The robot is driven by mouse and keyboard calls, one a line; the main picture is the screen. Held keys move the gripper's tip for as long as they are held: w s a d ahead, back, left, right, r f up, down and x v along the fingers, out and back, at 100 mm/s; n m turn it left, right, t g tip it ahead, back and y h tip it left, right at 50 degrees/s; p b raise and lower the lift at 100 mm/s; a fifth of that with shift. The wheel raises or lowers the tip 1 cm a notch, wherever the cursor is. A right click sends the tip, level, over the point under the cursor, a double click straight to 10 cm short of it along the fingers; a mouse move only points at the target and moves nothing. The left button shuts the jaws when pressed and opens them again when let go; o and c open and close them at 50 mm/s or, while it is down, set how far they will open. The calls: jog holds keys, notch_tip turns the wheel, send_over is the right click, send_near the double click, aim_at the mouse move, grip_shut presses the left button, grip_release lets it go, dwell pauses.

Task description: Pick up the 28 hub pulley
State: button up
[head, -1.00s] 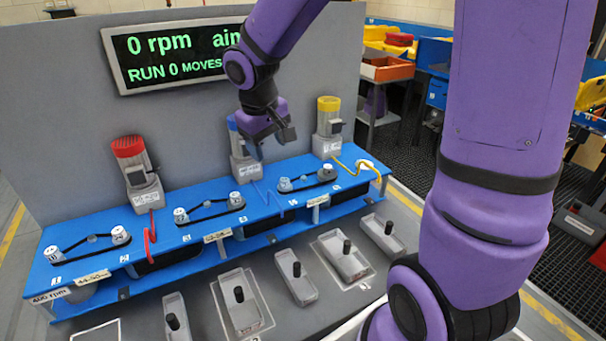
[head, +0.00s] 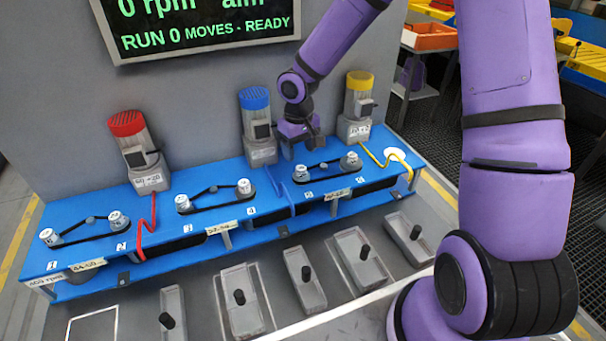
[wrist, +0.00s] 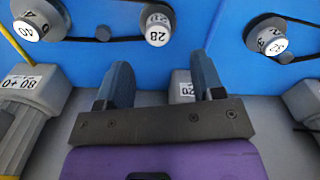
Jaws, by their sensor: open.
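The 28 hub pulley (wrist: 157,30) is a small grey-white disc with "28" on top. It stands on the blue deck at the top centre of the wrist view, at one end of a black belt. In the head view it is the left pulley (head: 302,172) of the right-hand pair. The 40 pulley (wrist: 28,27) is at the belt's other end. My gripper (wrist: 162,78) is open and empty. Its two fingers point toward the 28 pulley, apart from it, with the pulley just beyond the gap. In the head view my gripper (head: 304,147) hangs between the blue-topped and yellow-topped motors.
The blue-topped motor (head: 256,115) and yellow-topped motor (head: 358,105) stand close on either side of my gripper. A red-topped motor (head: 132,140) stands farther left. Another pulley (wrist: 272,42) is at the wrist view's right. Several grey trays, one here (head: 360,262), lie in front of the blue deck (head: 225,222).

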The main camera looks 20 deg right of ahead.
aim_at(300, 167)
jog(key=shift+d+f, duration=0.1)
jog(key=shift+f, duration=3.25)
jog(key=c, duration=1)
